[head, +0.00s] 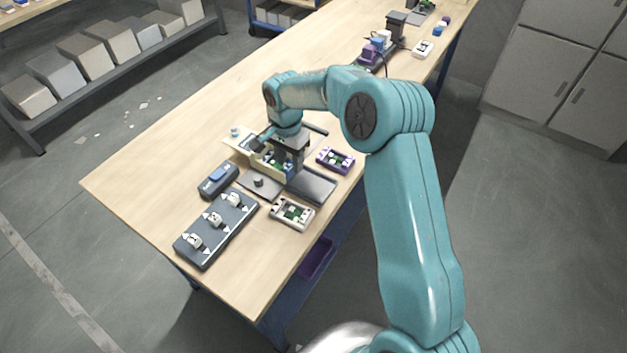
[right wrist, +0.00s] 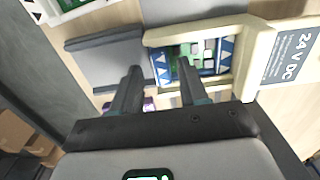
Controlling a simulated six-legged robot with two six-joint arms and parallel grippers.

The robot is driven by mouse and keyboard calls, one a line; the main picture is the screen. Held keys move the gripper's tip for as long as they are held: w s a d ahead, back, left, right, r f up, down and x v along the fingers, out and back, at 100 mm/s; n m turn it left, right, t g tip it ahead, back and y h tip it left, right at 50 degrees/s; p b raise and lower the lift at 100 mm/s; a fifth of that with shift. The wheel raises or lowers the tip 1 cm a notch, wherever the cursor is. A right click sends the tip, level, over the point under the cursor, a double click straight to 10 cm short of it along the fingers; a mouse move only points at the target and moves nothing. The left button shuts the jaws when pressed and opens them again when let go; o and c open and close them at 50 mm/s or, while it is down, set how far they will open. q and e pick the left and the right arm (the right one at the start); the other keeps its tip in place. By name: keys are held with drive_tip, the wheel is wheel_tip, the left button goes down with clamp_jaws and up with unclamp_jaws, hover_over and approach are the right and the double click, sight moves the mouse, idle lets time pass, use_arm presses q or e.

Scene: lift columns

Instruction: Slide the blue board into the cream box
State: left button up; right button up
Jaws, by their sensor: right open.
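The blue board (right wrist: 207,68) shows white triangles, green parts and pale blocks in the right wrist view. It lies between the walls of the cream box (right wrist: 262,52); I cannot tell how far in it sits. In the head view the board (head: 279,166) and box are small and partly hidden by my arm. My right gripper (right wrist: 158,72) is open, its two dark fingers apart, with the fingertips over the board's left end. My left gripper is not in view.
A cream-framed board (head: 292,212) and a purple-framed one (head: 336,160) lie nearby on the wooden table. A dark panel with white knobs (head: 215,229) and a small box with a blue top (head: 218,180) stand left. The table's left part is clear.

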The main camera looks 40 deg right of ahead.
drive_tip(key=shift+r+p, duration=1.7)
drive_tip(key=shift+r, duration=1.15)
drive_tip(key=shift+f, duration=0.1)
